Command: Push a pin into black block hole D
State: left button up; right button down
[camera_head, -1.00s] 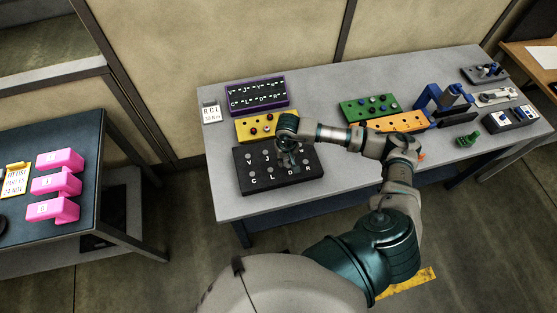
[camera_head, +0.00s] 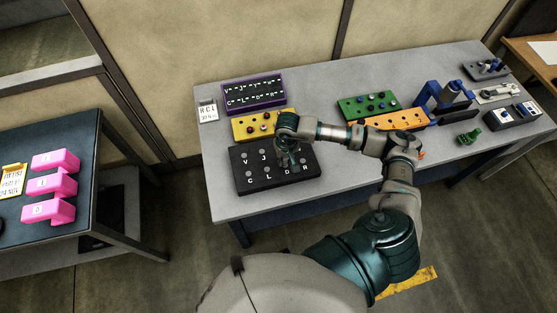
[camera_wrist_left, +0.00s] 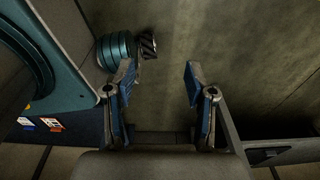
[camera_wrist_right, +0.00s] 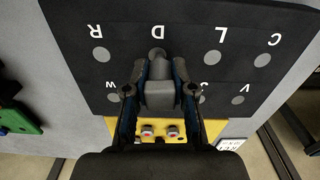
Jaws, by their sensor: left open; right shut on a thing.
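The black block (camera_head: 240,180) lies on the table's left part, with lettered round spots in two rows. It fills the top of the right wrist view (camera_wrist_right: 185,15), upside down, with R, D, L and C in one row. My right gripper (camera_wrist_right: 160,80) is shut on a grey pin (camera_wrist_right: 160,97) over the block at D. The pin's far end lines up with the D spot (camera_wrist_right: 157,51); I cannot tell how deep it sits. In the head view my right gripper (camera_head: 289,160) partly covers the block. My left gripper (camera_wrist_left: 160,75) is open and empty, away from the block.
Behind the block are a yellow block (camera_head: 243,132) with red pins and a purple lettered block (camera_head: 283,94). Green (camera_head: 348,108) and orange (camera_head: 378,125) blocks stand to the right. A card (camera_head: 207,111) stands at the left. The table's front strip is clear.

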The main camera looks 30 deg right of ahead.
aim_at(286, 163)
jog(key=shift+s+d+f+b, duration=0.2)
jog(key=shift+d+f+b, duration=0.4)
jog(key=shift+d+f, duration=0.35)
jog(key=shift+a, duration=0.25)
jog(key=shift+w+a+f+b, duration=0.15)
jog(key=shift+a+f+b, duration=0.1)
jog(key=shift+a+b, duration=0.2)
jog(key=shift+w+a+f+b, duration=0.1)
jog(key=shift+a+f+b, duration=0.15)
jog(key=shift+a, duration=0.2)
jog(key=shift+s+d, duration=0.1)
jog(key=shift+d, duration=0.55)
jog(key=c, duration=1.2)
grip_release()
jog(key=o, duration=0.3)
jog(key=shift+a, duration=0.4)
jog(key=shift+r, duration=0.2)
notch_tip(286, 163, up, 10)
jog(key=shift+d+r, duration=0.1)
jog(key=shift+r, duration=0.15)
pick_arm(q)
jog(key=shift+d+f, duration=1.1)
jog(key=shift+f, duration=0.3)
pick_arm(e)
jog(key=shift+r, duration=0.5)
